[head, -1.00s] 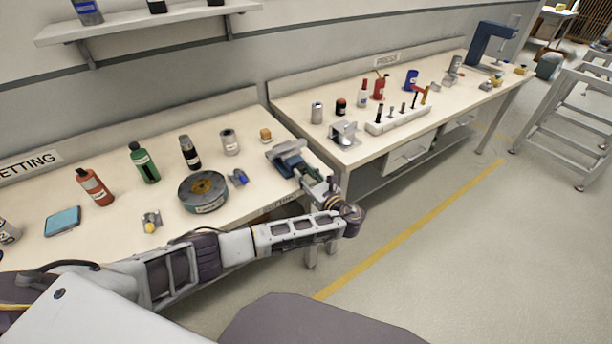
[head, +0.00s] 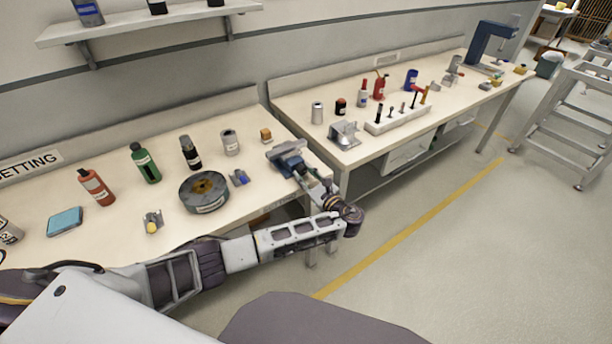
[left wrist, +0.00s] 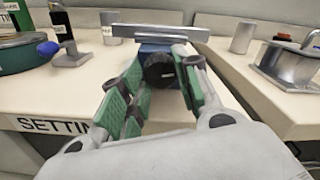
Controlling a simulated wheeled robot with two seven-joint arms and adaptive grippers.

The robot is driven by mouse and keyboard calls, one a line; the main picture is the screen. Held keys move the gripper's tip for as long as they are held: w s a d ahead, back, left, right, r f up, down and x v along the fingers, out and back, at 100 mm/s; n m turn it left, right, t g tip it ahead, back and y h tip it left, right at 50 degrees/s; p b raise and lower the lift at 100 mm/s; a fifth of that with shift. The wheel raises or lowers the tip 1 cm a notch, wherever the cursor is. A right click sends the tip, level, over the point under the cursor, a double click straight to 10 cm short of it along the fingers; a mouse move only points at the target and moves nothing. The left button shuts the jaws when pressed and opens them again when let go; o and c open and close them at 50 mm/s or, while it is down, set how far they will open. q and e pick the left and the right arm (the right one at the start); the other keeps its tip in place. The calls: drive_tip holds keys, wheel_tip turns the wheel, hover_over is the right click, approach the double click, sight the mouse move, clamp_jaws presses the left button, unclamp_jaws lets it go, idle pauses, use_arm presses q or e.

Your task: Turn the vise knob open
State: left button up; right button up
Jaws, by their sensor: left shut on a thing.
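The vise (head: 287,155), blue with grey metal jaws, sits at the right front corner of the near bench. In the left wrist view its wide grey jaw (left wrist: 160,31) stands behind a dark round knob (left wrist: 158,70). My left gripper (head: 306,180) reaches the vise from the bench's front edge. Its green-padded fingers (left wrist: 160,88) are on both sides of the knob and shut on it. The knob is too small to make out in the head view. My right gripper is in neither current view.
A round green-sided container (head: 204,191) and a small blue-tipped clamp (head: 239,177) stand left of the vise. Several bottles line the bench behind. A second bench (head: 385,140) is to the right, with open floor (head: 450,250) in front.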

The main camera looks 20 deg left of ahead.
use_arm(q)
drive_tip(key=o, duration=1.1)
drive_tip(key=shift+c, duration=0.2)
drive_tip(key=v, duration=1.2)
